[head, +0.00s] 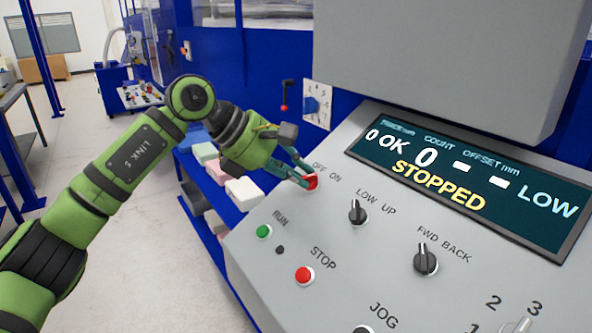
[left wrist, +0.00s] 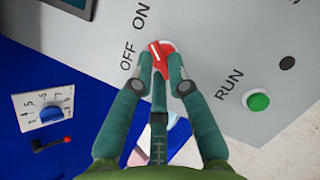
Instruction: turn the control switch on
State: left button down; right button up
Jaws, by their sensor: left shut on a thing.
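The control switch (head: 311,182) is a red knob under the OFF ON label at the upper left of the grey sloped panel (head: 330,285). In the left wrist view the red knob (left wrist: 161,48) shows at the fingertips, with a pale line on it pointing toward the OFF side. My left gripper (head: 307,176) is shut on the knob, a finger on each side (left wrist: 167,60). The fingers hide part of the knob. My right gripper is in neither view.
A green RUN button (head: 264,232), a red STOP button (head: 304,275), a LOW UP selector (head: 357,212) and a FWD BACK selector (head: 426,260) sit nearby. The display (head: 465,185) reads STOPPED. Foam blocks (head: 243,193) lie beside the panel's left edge.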

pick_arm(q)
jog(key=c, duration=1.2)
grip_release()
jog(key=shift+d, duration=0.1)
jog(key=v, duration=1.2)
jog(key=shift+w, duration=0.1)
